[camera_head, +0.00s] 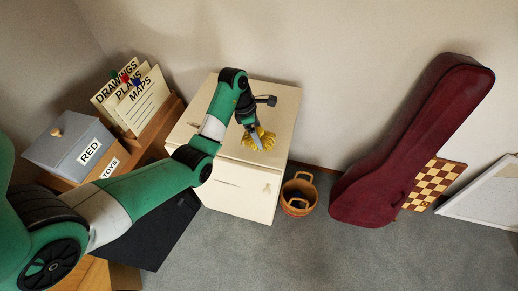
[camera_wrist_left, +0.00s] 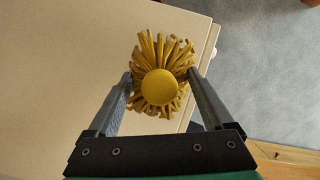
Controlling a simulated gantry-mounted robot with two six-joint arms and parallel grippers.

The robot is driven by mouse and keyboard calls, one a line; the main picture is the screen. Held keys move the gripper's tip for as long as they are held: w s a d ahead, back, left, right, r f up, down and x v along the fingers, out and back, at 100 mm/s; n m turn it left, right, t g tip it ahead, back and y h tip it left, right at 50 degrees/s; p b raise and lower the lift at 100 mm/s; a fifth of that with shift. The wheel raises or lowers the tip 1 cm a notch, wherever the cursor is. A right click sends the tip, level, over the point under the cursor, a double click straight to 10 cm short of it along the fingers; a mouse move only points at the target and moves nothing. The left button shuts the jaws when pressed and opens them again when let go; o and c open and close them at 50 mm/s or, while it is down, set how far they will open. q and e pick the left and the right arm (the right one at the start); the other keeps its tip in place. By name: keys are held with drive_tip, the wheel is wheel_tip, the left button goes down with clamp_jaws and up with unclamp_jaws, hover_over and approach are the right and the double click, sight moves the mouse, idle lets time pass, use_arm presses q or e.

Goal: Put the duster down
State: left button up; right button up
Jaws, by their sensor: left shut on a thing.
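The duster (camera_head: 258,138) is yellow with a fringed head and is at the top of the cream cabinet (camera_head: 275,97), near its front edge. In the left wrist view the duster (camera_wrist_left: 160,86) shows end-on, with a round yellow cap and strands spread around it. My left gripper (camera_head: 256,138) comes down from above and is shut on the duster, one finger on each side of it. I cannot tell whether the duster touches the cabinet top. My right gripper is in neither view.
A woven basket (camera_head: 299,196) stands on the floor right of the cabinet. A red instrument case (camera_head: 410,140) and a checkered board (camera_head: 436,184) lean by the wall. At left are a grey box (camera_head: 70,148) and folders (camera_head: 133,98). Much of the cabinet top is bare.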

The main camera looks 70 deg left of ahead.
use_arm(q)
drive_tip(key=shift+w+a+f, duration=0.2)
drive_tip(key=shift+a+f, duration=0.1)
drive_tip(key=shift+f, duration=0.15)
drive_tip(key=shift+a+f, duration=0.1)
drive_tip(key=shift+f, duration=0.1)
wheel_tip(320, 180, down, 3)
drive_tip(key=shift+w+a+f+b, duration=0.1)
drive_tip(key=shift+b, duration=0.7)
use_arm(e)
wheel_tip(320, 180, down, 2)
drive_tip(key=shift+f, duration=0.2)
use_arm(q)
drive_tip(key=shift+w, duration=0.1)
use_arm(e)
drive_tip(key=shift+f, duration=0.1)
use_arm(q)
drive_tip(key=shift+f, duration=0.2)
drive_tip(key=o, duration=1.1)
drive_tip(key=shift+r, duration=0.1)
